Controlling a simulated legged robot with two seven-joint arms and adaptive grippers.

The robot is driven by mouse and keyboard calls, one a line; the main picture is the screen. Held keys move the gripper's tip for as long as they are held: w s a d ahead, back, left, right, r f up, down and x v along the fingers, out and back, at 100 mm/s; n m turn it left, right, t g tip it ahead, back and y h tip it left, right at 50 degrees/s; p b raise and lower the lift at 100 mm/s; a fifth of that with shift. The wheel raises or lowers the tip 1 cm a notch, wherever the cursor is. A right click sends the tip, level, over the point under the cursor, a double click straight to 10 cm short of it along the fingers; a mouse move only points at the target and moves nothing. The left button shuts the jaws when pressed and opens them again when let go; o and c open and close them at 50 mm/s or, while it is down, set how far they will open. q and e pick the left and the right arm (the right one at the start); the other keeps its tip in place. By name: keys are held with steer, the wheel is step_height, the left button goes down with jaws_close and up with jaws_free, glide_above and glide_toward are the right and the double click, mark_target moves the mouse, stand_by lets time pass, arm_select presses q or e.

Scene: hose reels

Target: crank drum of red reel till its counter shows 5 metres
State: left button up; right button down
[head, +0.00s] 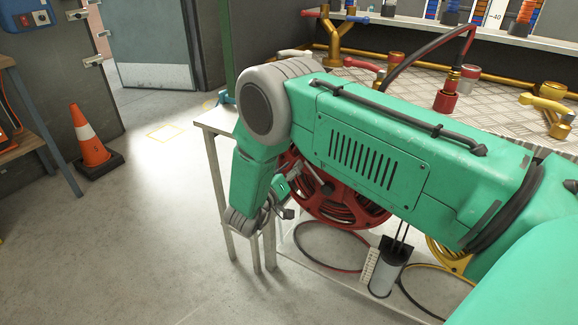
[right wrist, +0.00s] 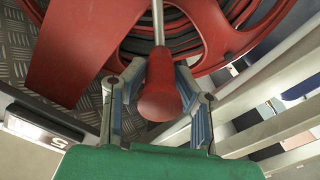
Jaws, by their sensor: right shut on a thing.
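The red reel (head: 345,208) stands on the white bench, partly hidden behind my green right arm. Its red spokes and dark hose fill the top of the right wrist view (right wrist: 235,38). My right gripper (head: 287,190) is at the reel's left side. In the right wrist view its fingers (right wrist: 160,100) are shut around the red crank knob (right wrist: 160,88), which sits on a pale metal rod. A dark-edged white counter plate (right wrist: 50,130) at the lower left shows a figure like a 5, seen at an angle. My left gripper is out of view.
A yellow reel (head: 448,256) and a grey cylinder (head: 388,272) are right of the red reel, partly behind my arm. A ribbed metal worktop (head: 360,87) with valves lies behind. An orange cone (head: 92,145) stands on the left floor, which is mostly clear.

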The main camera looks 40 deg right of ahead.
steer(key=shift+w+f, duration=0.25)
steer(key=shift+w, duration=0.05)
steer(key=c, duration=1.4)
jaws_free()
steer(key=shift+o, duration=0.5)
steer(key=shift+s+a+f, duration=0.1)
steer(key=shift+a, duration=0.15)
steer(key=v, duration=1.1)
steer(key=shift+a, duration=0.15)
steer(key=shift+s+f, duration=0.1)
